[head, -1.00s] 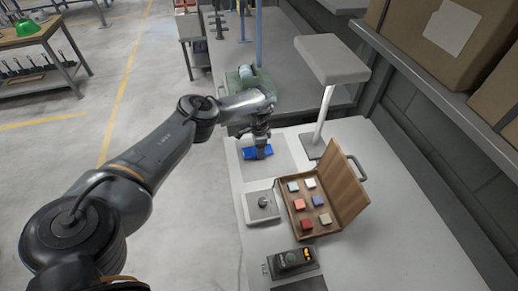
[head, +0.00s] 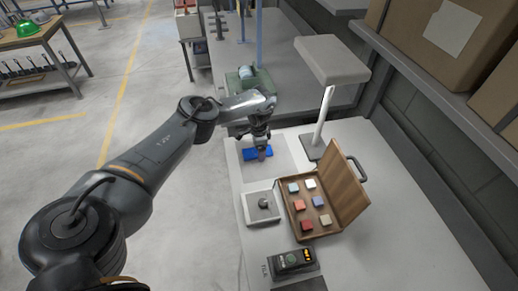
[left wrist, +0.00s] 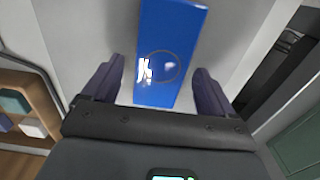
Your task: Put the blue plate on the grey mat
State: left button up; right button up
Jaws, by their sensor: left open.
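The blue plate (head: 250,154) is a small blue rectangular block lying flat on the grey mat (head: 280,163), on the table below the lamp. In the left wrist view the blue plate (left wrist: 172,50) shows a round outline and a white mark, with grey surface around it. My left gripper (head: 263,153) is over the plate in the head view and hides part of it. In the left wrist view my left gripper (left wrist: 159,75) is open, with one finger on each side of the plate and gaps between. My right gripper is not in view.
An open wooden case (head: 341,188) with several coloured blocks stands right of the mat. A white square base with a knob (head: 263,203) and a dark meter (head: 292,260) lie nearer. A lamp (head: 331,60) stands behind. The table's right front is clear.

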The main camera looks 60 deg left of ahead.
pick_arm(q)
notch_tip(320, 180, up, 12)
jog(key=p, duration=0.1)
jog(key=shift+p, duration=0.4)
dwell(0.4)
